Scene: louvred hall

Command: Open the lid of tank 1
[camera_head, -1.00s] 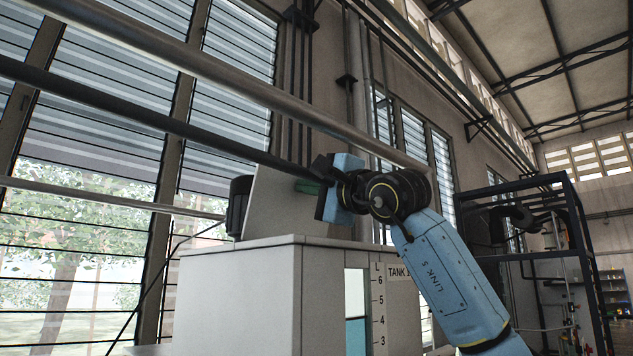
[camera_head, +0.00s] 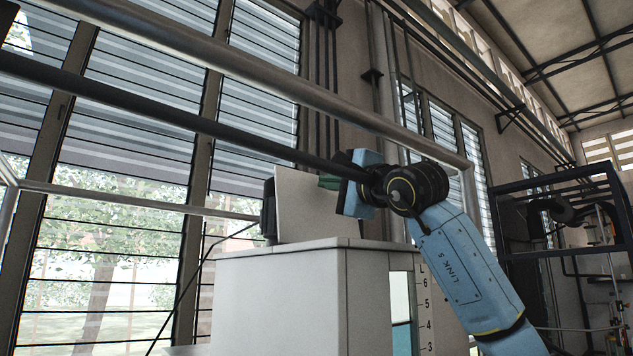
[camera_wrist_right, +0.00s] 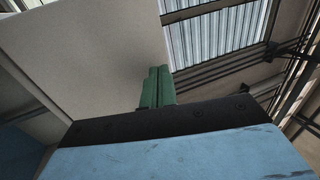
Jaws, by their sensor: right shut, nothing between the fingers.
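Tank 1 (camera_head: 280,300) is a pale grey box with a level scale (camera_head: 425,308) on its front. Its lid (camera_head: 308,210) is raised, a pale panel standing nearly upright on the tank top. My right gripper (camera_head: 328,182) is at the lid's upper right, on its inner side. Its green fingers are shut and empty. In the right wrist view, the fingers (camera_wrist_right: 157,87) point at the lid (camera_wrist_right: 90,55) near its edge; I cannot tell whether they touch. My left gripper is not in view.
A dark cylinder (camera_head: 268,210) is behind the lid, partly hidden. Thick rails (camera_head: 240,80) cross in front at upper left. A dark metal frame (camera_head: 555,225) stands at the right. Louvred windows (camera_head: 130,170) line the left wall.

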